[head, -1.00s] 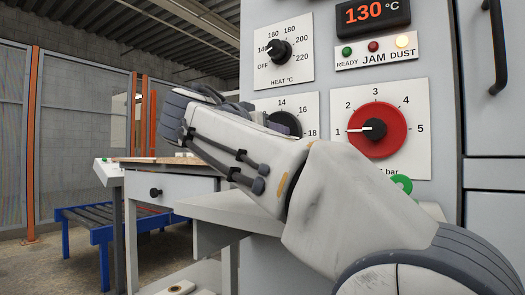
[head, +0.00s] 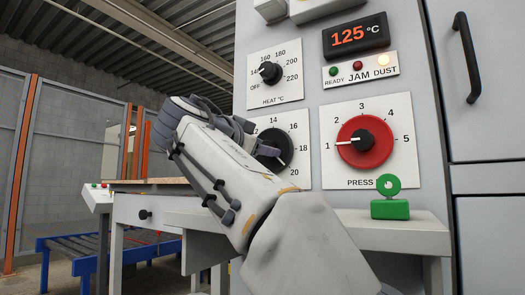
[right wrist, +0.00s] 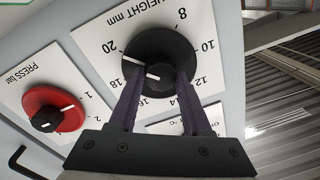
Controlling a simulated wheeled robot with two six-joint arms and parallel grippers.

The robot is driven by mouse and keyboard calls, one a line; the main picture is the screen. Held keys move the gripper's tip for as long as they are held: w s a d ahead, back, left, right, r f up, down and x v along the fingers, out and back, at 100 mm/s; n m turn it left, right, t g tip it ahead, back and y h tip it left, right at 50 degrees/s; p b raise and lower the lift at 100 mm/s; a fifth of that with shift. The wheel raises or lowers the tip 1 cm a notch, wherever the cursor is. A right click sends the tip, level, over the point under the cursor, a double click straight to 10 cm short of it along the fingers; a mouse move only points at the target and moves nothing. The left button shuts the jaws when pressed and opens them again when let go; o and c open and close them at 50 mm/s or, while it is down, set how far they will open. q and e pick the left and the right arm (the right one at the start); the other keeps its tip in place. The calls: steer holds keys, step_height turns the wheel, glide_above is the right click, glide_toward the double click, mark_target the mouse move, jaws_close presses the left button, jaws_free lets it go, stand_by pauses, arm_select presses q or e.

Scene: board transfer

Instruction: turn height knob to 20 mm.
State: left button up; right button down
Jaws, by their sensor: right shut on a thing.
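The height knob, a black dial on a white plate, shows in the right wrist view (right wrist: 160,52) with its white pointer line toward the 20 mark. In the head view the knob (head: 276,148) is partly hidden behind my right arm, and the labels 14 to 20 show around it. My right gripper (right wrist: 159,77) is shut on the knob, with one dark finger on each side of its grip. My left gripper is not in view.
On the same panel are the heat knob (head: 270,72), the red pressure knob (head: 352,143), and a display (head: 354,36) reading 125 °C. The dust lamp (head: 383,60) is lit. A green object (head: 390,208) stands on the grey ledge below. A blue roller conveyor (head: 80,252) is at left.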

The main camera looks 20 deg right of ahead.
steer(key=shift+w, duration=0.1)
steer(key=shift+c, duration=1.8)
jaws_free()
steer(key=p+v, duration=0.1)
steer(key=v, duration=0.9)
steer(key=shift+s+a+p, duration=0.2)
steer(key=shift+a+p, duration=0.05)
steer(key=shift+p, duration=0.1)
steer(key=shift+w, duration=0.1)
